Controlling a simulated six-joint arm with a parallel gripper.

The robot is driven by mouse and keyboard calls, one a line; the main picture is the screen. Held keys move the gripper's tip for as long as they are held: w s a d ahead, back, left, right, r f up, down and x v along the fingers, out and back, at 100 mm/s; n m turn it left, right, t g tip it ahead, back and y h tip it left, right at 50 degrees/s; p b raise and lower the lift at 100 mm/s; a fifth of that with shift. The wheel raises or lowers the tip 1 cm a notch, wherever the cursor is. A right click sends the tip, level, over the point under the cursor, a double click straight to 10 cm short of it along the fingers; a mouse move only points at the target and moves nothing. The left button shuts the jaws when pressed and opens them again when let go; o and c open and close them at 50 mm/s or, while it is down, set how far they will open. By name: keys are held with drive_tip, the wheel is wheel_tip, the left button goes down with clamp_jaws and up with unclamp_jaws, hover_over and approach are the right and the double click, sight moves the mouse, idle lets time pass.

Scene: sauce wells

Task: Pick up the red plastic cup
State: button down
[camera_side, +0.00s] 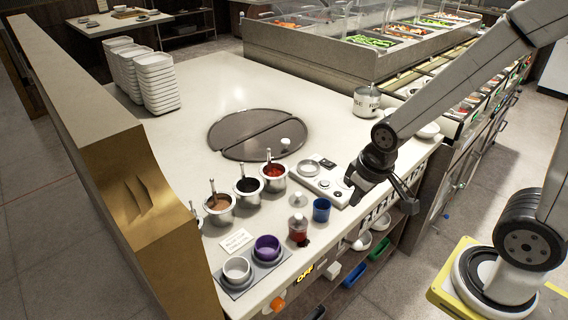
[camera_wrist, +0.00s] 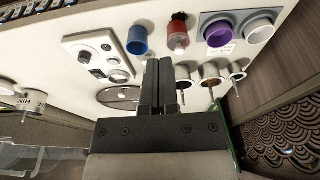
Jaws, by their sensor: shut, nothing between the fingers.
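The red plastic cup (camera_side: 298,234) stands on the pale counter near its front edge, left of a blue cup (camera_side: 321,209). It has a paler top in the side view. In the wrist view the red cup (camera_wrist: 177,24) is at the top, just right of the blue cup (camera_wrist: 137,40), with a white rounded item (camera_wrist: 180,43) partly in front of it. My gripper (camera_side: 410,205) is right of both cups, by the counter's front edge, apart from them. Its fingers (camera_wrist: 159,60) are together and empty in the wrist view.
Several metal sauce pots with ladles (camera_side: 247,191) stand behind the cups. A grey tray (camera_side: 233,290) holds a white and a purple cup. A stack of white containers (camera_side: 156,85) stands far left.

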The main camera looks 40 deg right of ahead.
unclamp_jaws()
idle(0.3)
drive_tip(key=shift+w, duration=0.1)
drive_tip(key=n+g, duration=0.2)
drive_tip(key=n, duration=1.5)
hover_over(298, 216)
drive_tip(key=f, duration=0.8)
drive_tip(key=shift+s+d, duration=0.15)
drive_tip(key=shift+s, duration=0.25)
drive_tip(key=shift+w+f+n+g, duration=0.3)
drive_tip(key=shift+w+f+n, duration=0.1)
drive_tip(key=shift+n, duration=0.1)
drive_tip(key=shift+f, duration=1.3)
